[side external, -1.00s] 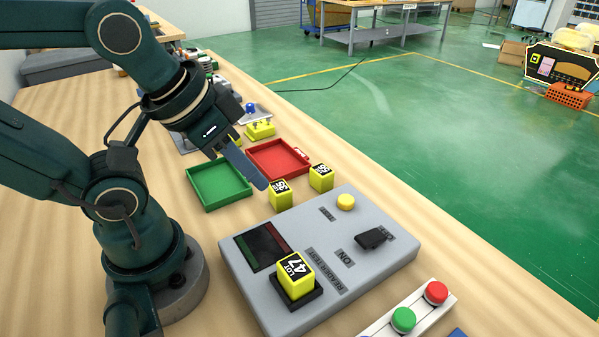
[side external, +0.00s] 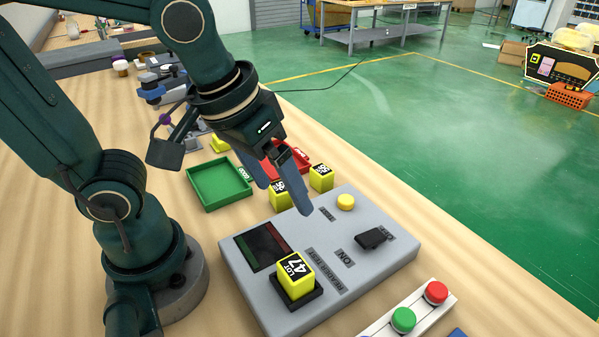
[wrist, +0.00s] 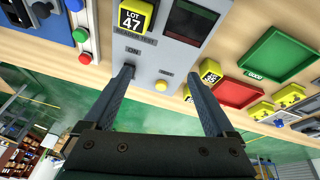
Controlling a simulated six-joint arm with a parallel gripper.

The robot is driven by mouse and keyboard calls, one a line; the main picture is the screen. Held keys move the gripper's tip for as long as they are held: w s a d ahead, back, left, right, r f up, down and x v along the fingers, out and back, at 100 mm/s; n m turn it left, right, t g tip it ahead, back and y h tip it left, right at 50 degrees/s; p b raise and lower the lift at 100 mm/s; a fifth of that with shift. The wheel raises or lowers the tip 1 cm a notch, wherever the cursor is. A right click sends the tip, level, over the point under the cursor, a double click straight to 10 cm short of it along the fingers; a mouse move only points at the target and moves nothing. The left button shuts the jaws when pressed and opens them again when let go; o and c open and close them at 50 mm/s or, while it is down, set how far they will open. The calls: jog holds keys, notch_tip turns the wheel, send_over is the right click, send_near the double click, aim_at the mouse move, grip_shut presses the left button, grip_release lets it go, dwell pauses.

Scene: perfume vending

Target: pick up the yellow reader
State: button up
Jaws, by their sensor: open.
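A yellow block marked LOT 47 (side external: 295,278) sits on a dark pad on the grey reader panel (side external: 378,262), whose lettering includes READER TEST and ON. In the wrist view the block (wrist: 134,18) is at the top, beyond my fingertips and left of centre. My gripper (side external: 286,200) is open and empty above the panel's far left edge, well apart from this block. In the wrist view its fingers (wrist: 160,76) stand either side of the panel's near end, with a yellow button (wrist: 161,86) between them. In the side view one finger partly covers another yellow block (side external: 281,199).
A third yellow block (side external: 321,178) stands behind the panel. A green tray (side external: 222,200) and a partly hidden red tray (side external: 297,152) lie beyond. The panel carries a black switch (side external: 371,239). A box with red (side external: 436,292) and green buttons stands at front right.

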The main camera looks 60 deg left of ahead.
aim_at(295, 267)
jog(key=d+f, duration=0.1)
jog(key=d, duration=0.1)
jog(key=s+d+f+m+g, duration=0.1)
jog(key=d+f+m+g, duration=0.1)
jog(key=d+f, duration=0.1)
jog(key=shift+s+d, duration=0.15)
jog(key=shift+d, duration=0.2)
jog(key=shift+s+d+f+m+g, duration=0.15)
jog(key=shift+s+f+m+g, duration=0.05)
jog(key=shift+f+m+g, duration=0.1)
jog(key=shift+w+f, duration=0.15)
jog(key=shift+f, duration=1.1)
jog(key=shift+w+f, duration=0.1)
jog(key=shift+f, duration=1.1)
grip_shut()
